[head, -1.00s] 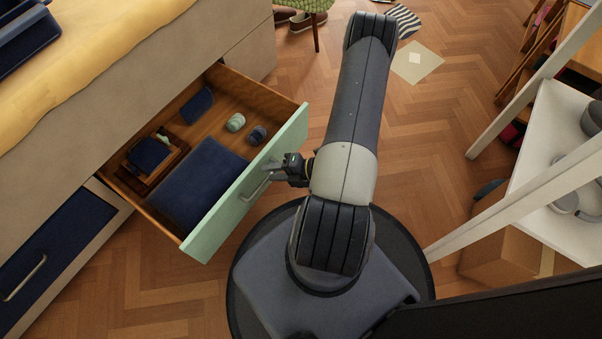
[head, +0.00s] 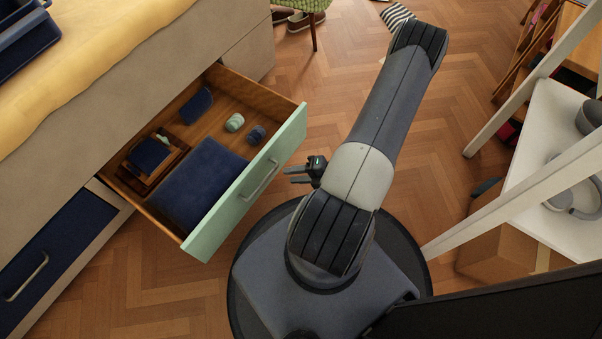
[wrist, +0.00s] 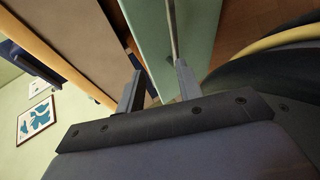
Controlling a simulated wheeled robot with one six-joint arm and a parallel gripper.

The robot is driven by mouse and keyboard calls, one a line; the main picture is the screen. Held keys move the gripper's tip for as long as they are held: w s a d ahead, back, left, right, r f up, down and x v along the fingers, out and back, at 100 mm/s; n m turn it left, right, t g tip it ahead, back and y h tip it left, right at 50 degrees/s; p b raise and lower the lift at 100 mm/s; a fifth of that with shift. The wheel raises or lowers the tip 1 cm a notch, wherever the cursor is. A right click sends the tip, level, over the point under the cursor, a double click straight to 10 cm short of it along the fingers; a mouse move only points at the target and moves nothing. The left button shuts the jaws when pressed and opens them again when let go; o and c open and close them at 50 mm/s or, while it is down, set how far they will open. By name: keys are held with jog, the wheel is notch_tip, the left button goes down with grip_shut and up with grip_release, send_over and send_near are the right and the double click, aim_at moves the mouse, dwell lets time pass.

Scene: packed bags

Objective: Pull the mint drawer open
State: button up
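The mint drawer (head: 228,211) stands pulled out from under the bed, and its inside shows in the head view. Its mint front also shows in the wrist view (wrist: 150,40). A metal bar handle (head: 259,180) is fixed across the front; it shows in the wrist view (wrist: 173,35) too. My gripper (head: 296,175) is a little right of the handle, apart from it in the head view. Its two fingers are spread with nothing between them.
The drawer holds a folded navy cloth (head: 198,185), a wooden tray (head: 178,156) and rolled socks (head: 234,122). A closed navy drawer (head: 50,262) is at the left. A white desk (head: 545,150) with headphones (head: 572,185) stands at the right.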

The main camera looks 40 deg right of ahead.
jog(key=shift+s+d+r, duration=0.15)
jog(key=shift+s+d, duration=0.35)
jog(key=shift+s, duration=0.1)
dwell(0.5)
